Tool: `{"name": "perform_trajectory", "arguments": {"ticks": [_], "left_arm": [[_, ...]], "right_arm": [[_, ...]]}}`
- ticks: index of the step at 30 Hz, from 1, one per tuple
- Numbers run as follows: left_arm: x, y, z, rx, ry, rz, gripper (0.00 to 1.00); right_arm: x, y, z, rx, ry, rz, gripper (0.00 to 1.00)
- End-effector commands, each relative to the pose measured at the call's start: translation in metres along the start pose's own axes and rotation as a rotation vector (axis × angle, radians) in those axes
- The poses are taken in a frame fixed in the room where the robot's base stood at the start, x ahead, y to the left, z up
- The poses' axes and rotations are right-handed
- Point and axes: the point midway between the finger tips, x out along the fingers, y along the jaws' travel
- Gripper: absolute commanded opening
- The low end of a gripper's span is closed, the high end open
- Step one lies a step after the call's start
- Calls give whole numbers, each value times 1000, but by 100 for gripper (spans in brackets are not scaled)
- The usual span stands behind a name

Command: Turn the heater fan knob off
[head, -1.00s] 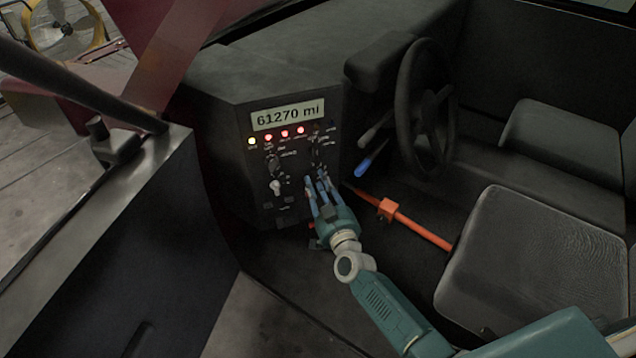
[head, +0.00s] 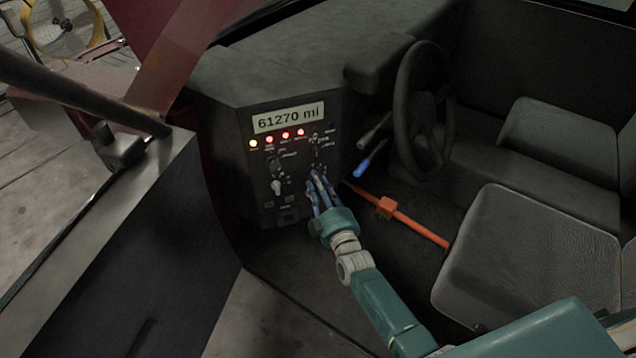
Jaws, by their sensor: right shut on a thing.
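The dark dashboard panel (head: 258,190) carries knobs in two columns below its mileage display. My right gripper (head: 316,178) reaches up from the lower right, and its blue-grey fingers are shut on a knob low in the panel's right column. The fingers hide most of that knob, so its setting cannot be seen. The labels are too small to read, so I cannot tell from lettering which knob is the heater fan's. Another knob (head: 276,187), pale, sits in the left column, apart from the gripper. My left gripper is not in view.
The display (head: 288,117) reads 61270 mi, with a row of lit indicators below it. A blue-tipped lever (head: 362,168), an orange bar (head: 425,232) and the steering wheel (head: 420,110) lie right of the panel. A grey seat (head: 535,250) is at the right.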

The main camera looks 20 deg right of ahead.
Motion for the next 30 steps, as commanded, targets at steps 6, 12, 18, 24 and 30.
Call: {"name": "perform_trajectory", "arguments": {"ticks": [6, 12, 18, 24, 30], "left_arm": [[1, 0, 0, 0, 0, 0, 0], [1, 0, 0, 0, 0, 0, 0], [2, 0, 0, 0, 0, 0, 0], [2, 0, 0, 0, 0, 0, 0], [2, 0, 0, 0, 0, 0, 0]], "right_arm": [[0, 0, -1, -148, 8, 0, 0], [0, 0, -1, -238, 12, -1, 0], [0, 0, -1, -282, 14, -2, 0], [0, -1, -1, -295, 15, -2, 0], [0, -1, -1, -294, 15, -3, 0]]}}
